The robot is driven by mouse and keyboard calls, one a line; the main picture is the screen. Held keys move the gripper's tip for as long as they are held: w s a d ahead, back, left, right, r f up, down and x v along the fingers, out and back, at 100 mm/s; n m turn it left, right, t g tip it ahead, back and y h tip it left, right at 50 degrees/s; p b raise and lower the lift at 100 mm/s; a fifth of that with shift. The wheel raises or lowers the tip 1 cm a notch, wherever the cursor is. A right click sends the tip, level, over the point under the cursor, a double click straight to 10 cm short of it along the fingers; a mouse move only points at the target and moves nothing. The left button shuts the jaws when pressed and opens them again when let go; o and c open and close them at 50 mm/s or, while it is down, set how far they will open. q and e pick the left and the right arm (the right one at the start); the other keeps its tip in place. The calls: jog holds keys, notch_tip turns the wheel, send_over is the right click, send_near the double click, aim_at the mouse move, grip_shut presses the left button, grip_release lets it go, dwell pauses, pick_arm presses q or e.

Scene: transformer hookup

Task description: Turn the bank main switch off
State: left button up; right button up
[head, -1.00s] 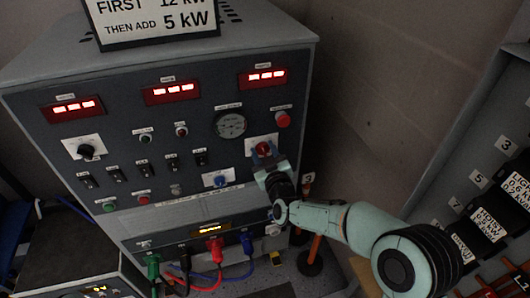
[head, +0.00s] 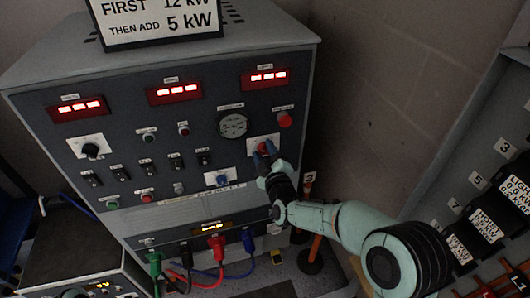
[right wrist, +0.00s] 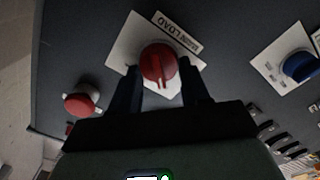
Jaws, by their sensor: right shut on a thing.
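A red rotary knob (head: 264,148) on a white plate sits at the right side of the dark panel. In the right wrist view the red knob (right wrist: 159,64) is labelled "MAIN LOAD", and its raised grip bar points down in the picture. My right gripper (head: 267,158) is shut on this knob, its dark fingers (right wrist: 160,86) on either side of it. The fingers partly cover the knob and its plate in the head view. My left gripper is not in view.
A red button (head: 284,119) is above the knob, and a blue knob (head: 222,179) on a white plate is to its lower left. Coloured plugs, including a red one (head: 216,243), and cables are below. A bank of labelled black switches (head: 485,226) stands at the right.

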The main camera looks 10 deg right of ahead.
jog(key=o, duration=1)
jog(key=shift+o, duration=0.2)
jog(key=s, duration=1.3)
jog(key=shift+s+d, duration=0.2)
